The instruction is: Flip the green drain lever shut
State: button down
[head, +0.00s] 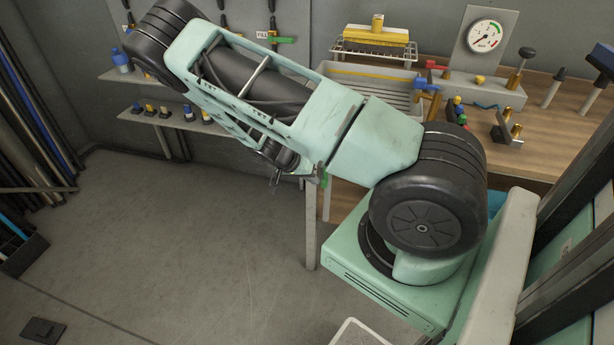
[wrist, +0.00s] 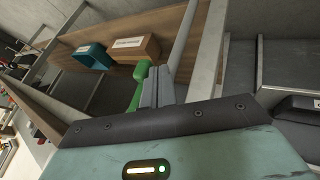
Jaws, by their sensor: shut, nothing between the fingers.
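A green lever (wrist: 139,86) shows in the wrist view, just left of my gripper's grey fingers (wrist: 157,86). The fingers are together with nothing between them. The lever lies close alongside the fingers; I cannot tell whether they touch. In the head view, a small green piece (head: 324,179) shows at the bench's left end, partly hidden by my arm. My gripper (head: 275,184) points down there, mostly hidden behind my forearm.
The wooden workbench (head: 560,125) carries a tray, a gauge (head: 485,37) and fittings. In the wrist view, a teal bin (wrist: 92,56) and a labelled wooden box (wrist: 135,47) sit on a shelf beyond the lever. A bench leg (head: 311,230) stands close by.

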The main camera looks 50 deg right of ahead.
jog(key=shift+s+d+f+g+h+b, duration=0.1)
jog(key=shift+s+f+g+h+b, duration=0.15)
jog(key=shift+g+b, duration=0.3)
jog(key=g+h+b, duration=0.1)
jog(key=s+f+n+g+h+b, duration=0.1)
jog(key=g+b, duration=0.1)
jog(key=s+d+g+h+b, duration=0.1)
jog(key=b, duration=0.1)
jog(key=shift+s+f+n+g, duration=0.1)
jog(key=shift+f+n+g, duration=0.1)
jog(key=shift+n+g, duration=0.1)
jog(key=s+d+r+n+g+h+b, duration=0.1)
jog(key=s+r+n+g+h+b, duration=0.15)
jog(key=g+h+b, duration=0.3)
jog(key=w+a+f+b, duration=0.5)
jog(key=w+a+f, duration=0.2)
jog(key=shift+n, duration=0.35)
dwell(0.7)
dwell(0.5)
